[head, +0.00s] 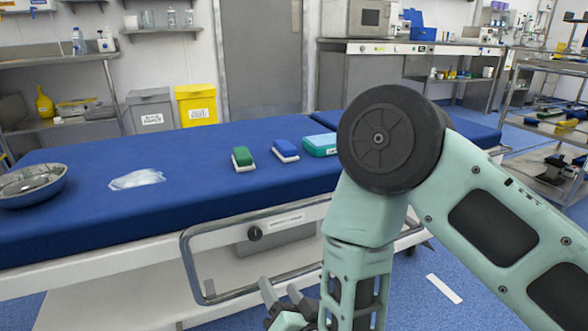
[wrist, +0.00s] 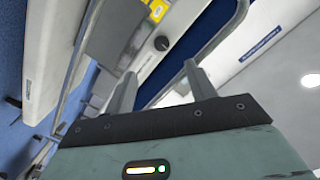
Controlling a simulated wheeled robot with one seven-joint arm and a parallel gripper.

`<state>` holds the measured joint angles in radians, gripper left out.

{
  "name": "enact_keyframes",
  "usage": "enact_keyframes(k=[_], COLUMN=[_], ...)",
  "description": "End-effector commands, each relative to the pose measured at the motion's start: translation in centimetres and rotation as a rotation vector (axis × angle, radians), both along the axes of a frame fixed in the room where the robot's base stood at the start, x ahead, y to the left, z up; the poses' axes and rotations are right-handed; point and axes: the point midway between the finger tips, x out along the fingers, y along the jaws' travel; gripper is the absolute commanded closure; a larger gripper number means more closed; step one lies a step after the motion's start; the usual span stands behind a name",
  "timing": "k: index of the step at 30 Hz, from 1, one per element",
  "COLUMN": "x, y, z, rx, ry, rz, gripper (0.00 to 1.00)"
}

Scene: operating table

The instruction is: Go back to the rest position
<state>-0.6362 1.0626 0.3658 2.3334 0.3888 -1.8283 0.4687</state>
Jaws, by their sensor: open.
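My gripper (head: 282,294) hangs low in front of the operating table (head: 75,235), below the level of its top, at the bottom of the head view. In the wrist view my gripper (wrist: 158,88) shows two fingers standing apart with nothing between them. My arm folds down from a large dark joint at the right of the head view and hides part of the table's right end. The table's side rail (head: 190,262) is close to the gripper, and I cannot tell the exact gap.
On the blue table top are a metal bowl (head: 30,198), a clear plastic bag (head: 137,179), a green brush (head: 242,159), a blue brush (head: 285,151) and a teal box (head: 320,144). Bins and shelves stand behind. Blue floor (head: 468,262) shows at right.

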Motion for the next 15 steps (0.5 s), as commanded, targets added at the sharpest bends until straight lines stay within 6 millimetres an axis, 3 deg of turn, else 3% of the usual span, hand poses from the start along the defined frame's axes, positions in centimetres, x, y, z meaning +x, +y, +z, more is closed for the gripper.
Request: enact_keyframes(k=[4,8,15], x=[0.8,0.4,-2.8], y=[1.1,1.6,0.1], z=[2.1,3.6,6.6], rx=[-0.088,-0.202,-0.447], ry=[0.117,0.237,0.435], rz=[0.075,0.17,0.358], gripper=[0.45,0.45,0.45])
